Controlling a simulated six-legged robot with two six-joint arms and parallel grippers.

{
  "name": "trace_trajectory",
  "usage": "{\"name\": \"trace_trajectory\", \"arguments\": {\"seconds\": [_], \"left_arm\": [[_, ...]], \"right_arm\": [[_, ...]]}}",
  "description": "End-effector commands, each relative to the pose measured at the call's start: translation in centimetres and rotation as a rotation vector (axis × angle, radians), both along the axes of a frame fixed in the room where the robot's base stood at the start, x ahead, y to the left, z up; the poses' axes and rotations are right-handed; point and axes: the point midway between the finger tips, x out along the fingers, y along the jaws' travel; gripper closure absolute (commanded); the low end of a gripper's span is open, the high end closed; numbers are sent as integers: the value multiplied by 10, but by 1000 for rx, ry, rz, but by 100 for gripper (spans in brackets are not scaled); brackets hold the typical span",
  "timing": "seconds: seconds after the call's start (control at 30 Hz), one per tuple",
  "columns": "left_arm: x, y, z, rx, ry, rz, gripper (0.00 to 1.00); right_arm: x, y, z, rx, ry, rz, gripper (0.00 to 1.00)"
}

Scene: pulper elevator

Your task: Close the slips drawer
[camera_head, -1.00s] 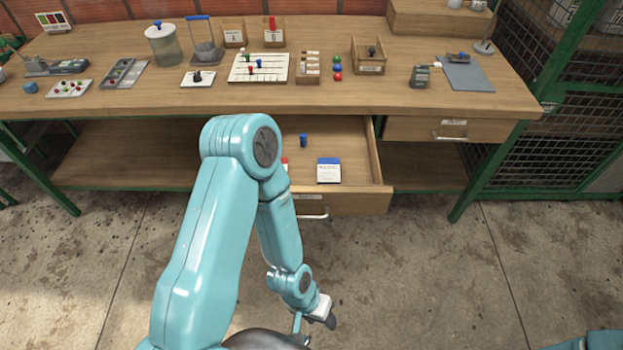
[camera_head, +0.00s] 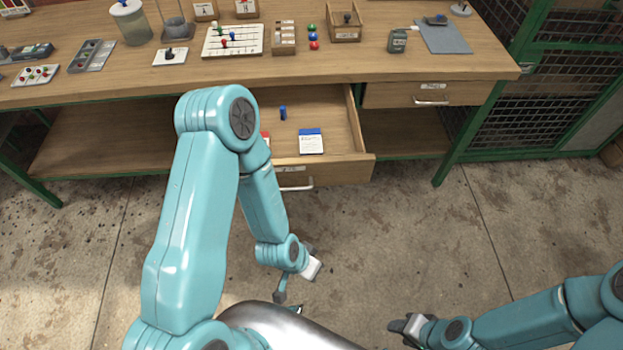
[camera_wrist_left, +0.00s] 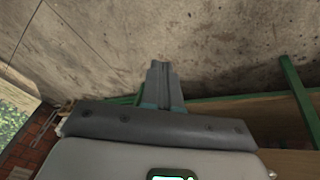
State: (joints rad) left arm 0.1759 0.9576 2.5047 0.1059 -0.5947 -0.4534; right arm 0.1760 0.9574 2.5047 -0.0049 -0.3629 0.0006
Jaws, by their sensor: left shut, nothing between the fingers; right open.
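The slips drawer is the wooden drawer (camera_head: 352,168) under the bench; it stands pulled out, with a bar handle (camera_head: 296,186) and a label on its front. Inside lie a pad with a blue top edge (camera_head: 311,143), a small blue object (camera_head: 283,112) and a red-edged item partly hidden by my left arm. My left gripper (camera_head: 281,292) hangs low in front of the drawer, apart from it; its fingers show shut and empty in the left wrist view (camera_wrist_left: 162,82). My right gripper (camera_head: 398,330) is open and empty at the bottom, well short of the drawer.
A second drawer (camera_head: 384,94) to the right is closed. The bench top (camera_head: 370,72) holds a board with pegs, several coloured balls, boxes and a jar. A green bench leg (camera_head: 448,160) and mesh cage (camera_head: 545,90) stand right. The concrete floor before the drawer is clear.

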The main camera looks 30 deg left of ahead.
Motion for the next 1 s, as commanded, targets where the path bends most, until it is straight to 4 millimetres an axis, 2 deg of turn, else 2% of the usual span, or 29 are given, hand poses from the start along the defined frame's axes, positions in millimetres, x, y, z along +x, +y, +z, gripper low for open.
{"name": "trace_trajectory", "arguments": {"seconds": [0.07, 0.17, 0.27, 0.3, 0.4, 0.53, 0.6, 0.7, 0.83, 1.0], "left_arm": [[26, 27, 5, 159, -144, -64, 100], [59, 64, 7, 437, -302, -166, 100], [88, 95, 15, 783, -413, -283, 100], [98, 104, 20, 939, -442, -329, 100], [110, 111, 39, 1270, -466, -407, 100], [110, 98, 55, 1563, -474, -428, 100], [107, 83, 56, 1639, -505, -403, 100], [104, 55, 49, 1648, -589, -378, 100], [104, 21, 42, 1625, -706, -389, 100], [103, 3, 42, 1612, -770, -405, 100]], "right_arm": [[0, 0, 0, 0, 0, 0, 57], [0, 0, -21, 0, -1, -1, 57], [0, 0, -57, 0, -1, -1, 57], [0, 0, -77, 0, 0, -2, 57], [1, -1, -121, 0, -1, -4, 57], [1, -1, -179, -1, -1, -5, 57], [1, -1, -208, -1, -2, -6, 57], [2, -1, -243, -2, -3, -6, 57], [2, -2, -271, -2, -3, -8, 57], [2, -2, -281, -2, -3, -8, 57]]}}
